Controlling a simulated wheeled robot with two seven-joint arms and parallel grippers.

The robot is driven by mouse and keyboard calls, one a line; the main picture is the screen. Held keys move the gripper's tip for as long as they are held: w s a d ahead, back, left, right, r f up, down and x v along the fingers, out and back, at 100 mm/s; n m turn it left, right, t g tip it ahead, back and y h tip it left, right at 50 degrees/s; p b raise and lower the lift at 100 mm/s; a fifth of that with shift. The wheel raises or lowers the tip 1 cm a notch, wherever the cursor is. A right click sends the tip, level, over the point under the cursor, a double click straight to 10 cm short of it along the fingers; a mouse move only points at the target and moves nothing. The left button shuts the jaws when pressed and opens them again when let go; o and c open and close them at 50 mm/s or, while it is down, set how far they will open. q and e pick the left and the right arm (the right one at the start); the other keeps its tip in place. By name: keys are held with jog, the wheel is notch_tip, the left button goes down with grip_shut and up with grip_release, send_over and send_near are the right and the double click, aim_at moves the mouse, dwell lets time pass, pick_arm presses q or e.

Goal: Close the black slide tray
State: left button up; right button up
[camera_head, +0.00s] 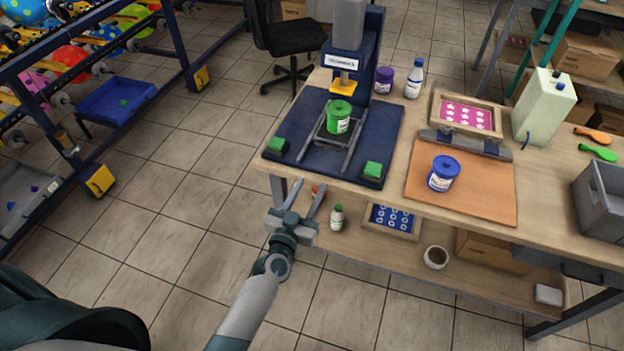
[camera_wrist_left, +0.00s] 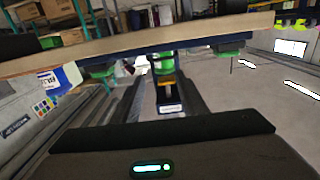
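The press (camera_head: 348,45) stands on a dark blue base plate (camera_head: 385,135) at the table's left end. The slide tray (camera_head: 328,142), a dark grey railed frame, extends from under the press head toward the front edge. A green lidded can (camera_head: 339,117) sits on it, below and in front of the yellow press tip. Green buttons (camera_head: 374,169) mark the base's front corners. My left gripper (camera_head: 310,186) is open and empty, in front of the table edge and apart from the tray. Its spread fingers show in the left wrist view (camera_wrist_left: 165,80), where the scene appears upside down. My right gripper is out of view.
A blue-lidded can (camera_head: 443,174) stands on an orange board (camera_head: 490,190) to the right. A purple jar (camera_head: 384,80) and a white bottle (camera_head: 414,79) stand behind the base. The lower shelf (camera_head: 390,255) holds several items.

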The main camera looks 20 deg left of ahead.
pick_arm(q)
jog(key=shift+d+r+m+h, duration=0.15)
jog(key=shift+d+m+h, duration=0.2)
jog(key=shift+m, duration=0.55)
grip_shut()
jog(key=m, duration=0.5)
jog(key=a+m+g+b, duration=0.1)
jog(key=m, duration=0.4)
jog(key=m+y+b, duration=0.1)
jog(key=m, duration=0.4)
jog(key=shift+s+a+r+m+g, duration=0.25)
jog(key=shift+s+a+m+g, duration=0.05)
jog(key=shift+s+m, duration=0.1)
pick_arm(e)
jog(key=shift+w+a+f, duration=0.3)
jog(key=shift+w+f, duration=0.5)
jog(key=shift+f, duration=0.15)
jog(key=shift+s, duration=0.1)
